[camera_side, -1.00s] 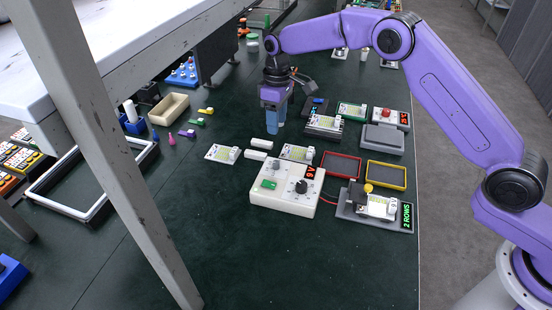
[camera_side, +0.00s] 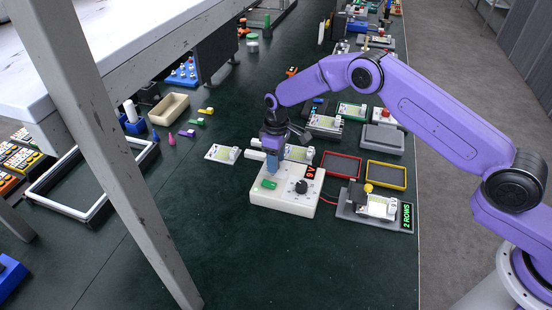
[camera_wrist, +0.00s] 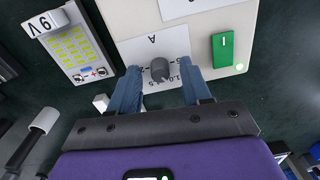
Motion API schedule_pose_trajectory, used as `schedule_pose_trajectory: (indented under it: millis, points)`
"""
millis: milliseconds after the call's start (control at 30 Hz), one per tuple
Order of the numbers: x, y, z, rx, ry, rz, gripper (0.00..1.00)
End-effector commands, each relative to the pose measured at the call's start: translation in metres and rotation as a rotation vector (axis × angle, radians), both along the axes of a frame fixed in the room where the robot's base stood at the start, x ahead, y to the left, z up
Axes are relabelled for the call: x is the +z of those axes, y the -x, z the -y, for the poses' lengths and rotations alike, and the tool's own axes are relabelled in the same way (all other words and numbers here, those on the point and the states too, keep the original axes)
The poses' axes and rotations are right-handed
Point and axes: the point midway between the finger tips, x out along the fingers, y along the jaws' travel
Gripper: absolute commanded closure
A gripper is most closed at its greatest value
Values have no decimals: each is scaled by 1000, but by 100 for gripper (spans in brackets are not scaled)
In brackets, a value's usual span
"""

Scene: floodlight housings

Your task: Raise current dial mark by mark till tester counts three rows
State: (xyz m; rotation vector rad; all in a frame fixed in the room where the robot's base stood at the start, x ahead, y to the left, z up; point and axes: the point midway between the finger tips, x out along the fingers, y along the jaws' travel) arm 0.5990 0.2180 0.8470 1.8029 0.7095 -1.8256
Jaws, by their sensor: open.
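The white supply box (camera_side: 283,204) carries a red "9 V" display (camera_side: 311,172), a black knob (camera_side: 302,186) and a green switch (camera_side: 269,184). In the wrist view, a grey current dial (camera_wrist: 160,69) stands on a white scale marked "A". My gripper (camera_side: 272,168) is lowered over the box's back left part, hiding that dial in the side view. In the wrist view, my gripper (camera_wrist: 160,84) is open, one finger on each side of the dial, with gaps visible. The tester (camera_side: 376,207) at right shows "2 ROWS" in green (camera_side: 407,216); a small board lies on it.
Small LED boards (camera_side: 223,153) lie behind and left of the box. A red-rimmed tray (camera_side: 341,166) and a yellow-rimmed tray (camera_side: 386,175) sit behind the tester. A red lead joins box and tester. The dark bench in front is clear.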

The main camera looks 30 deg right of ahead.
Motion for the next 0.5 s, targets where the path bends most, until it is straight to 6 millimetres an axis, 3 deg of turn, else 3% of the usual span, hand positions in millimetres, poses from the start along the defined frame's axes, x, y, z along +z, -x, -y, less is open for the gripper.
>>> schedule_pose_trajectory:
  millis: [200, 333, 367, 500]
  points:
    - [0, 0, 0, 0, -1, 1, 52]
    - [0, 0, 0, 0, -1, 1, 94]
    - [0, 0, 0, 0, -1, 1, 100]
    - [0, 0, 0, -1, 0, 0, 100]
